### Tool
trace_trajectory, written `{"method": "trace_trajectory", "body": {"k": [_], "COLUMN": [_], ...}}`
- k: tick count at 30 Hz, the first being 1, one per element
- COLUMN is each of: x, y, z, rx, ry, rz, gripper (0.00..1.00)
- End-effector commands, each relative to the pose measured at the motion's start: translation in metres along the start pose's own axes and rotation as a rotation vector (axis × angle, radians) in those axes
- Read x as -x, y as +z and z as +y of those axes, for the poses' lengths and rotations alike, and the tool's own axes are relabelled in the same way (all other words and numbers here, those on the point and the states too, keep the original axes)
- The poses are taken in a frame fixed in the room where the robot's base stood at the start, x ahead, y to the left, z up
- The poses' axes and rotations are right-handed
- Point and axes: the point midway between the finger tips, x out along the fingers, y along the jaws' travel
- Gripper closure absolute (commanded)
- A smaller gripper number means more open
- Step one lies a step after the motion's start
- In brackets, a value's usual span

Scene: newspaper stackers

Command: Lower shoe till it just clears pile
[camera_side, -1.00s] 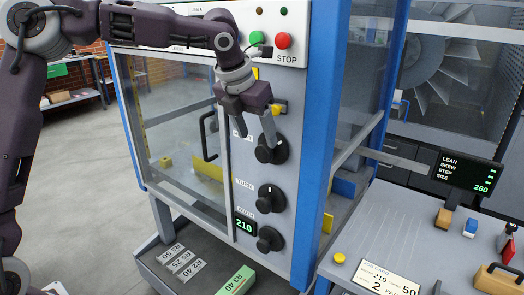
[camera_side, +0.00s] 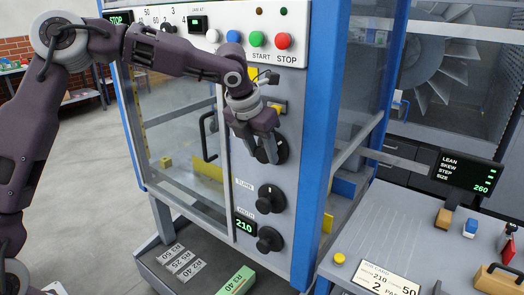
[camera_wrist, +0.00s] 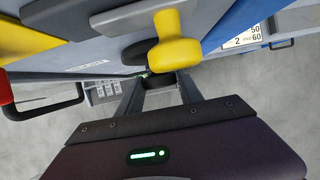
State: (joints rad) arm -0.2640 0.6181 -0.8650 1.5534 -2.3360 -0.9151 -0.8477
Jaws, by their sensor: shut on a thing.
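My gripper (camera_side: 258,158) is at the top black knob (camera_side: 281,150) of a vertical row on the grey machine panel, with its fingers closed on it. In the wrist view my gripper (camera_wrist: 160,92) has its two fingers either side of the dark knob (camera_wrist: 158,82). The knob's label is hidden by my gripper. A yellow plate (camera_side: 206,167) shows behind the glass door; I cannot tell whether it is the shoe. The pile cannot be made out.
A yellow handle (camera_wrist: 178,42) stands close to the fingers in the wrist view. The red stop button (camera_side: 284,41) sits above. A blue post (camera_side: 318,140) borders the panel.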

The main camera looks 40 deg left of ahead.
Motion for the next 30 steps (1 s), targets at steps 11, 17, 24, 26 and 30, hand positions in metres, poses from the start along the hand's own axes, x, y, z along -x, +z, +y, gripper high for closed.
{"method": "trace_trajectory", "body": {"k": [11, 17, 24, 26, 30], "x": [0.0001, -0.0005, -0.0014, -0.0020, -0.0024], "y": [-0.0001, -0.0003, -0.0007, -0.0012, -0.0012], "z": [-0.0032, -0.0059, -0.0079, -0.0082, -0.0089], "rx": [-0.049, -0.112, -0.189, -0.206, -0.241], "ry": [0.109, 0.258, 0.444, 0.487, 0.573], "rz": [0.000, -0.001, -0.001, 0.000, 0.000], "gripper": [0.97, 0.97, 0.97, 0.97, 0.97]}}
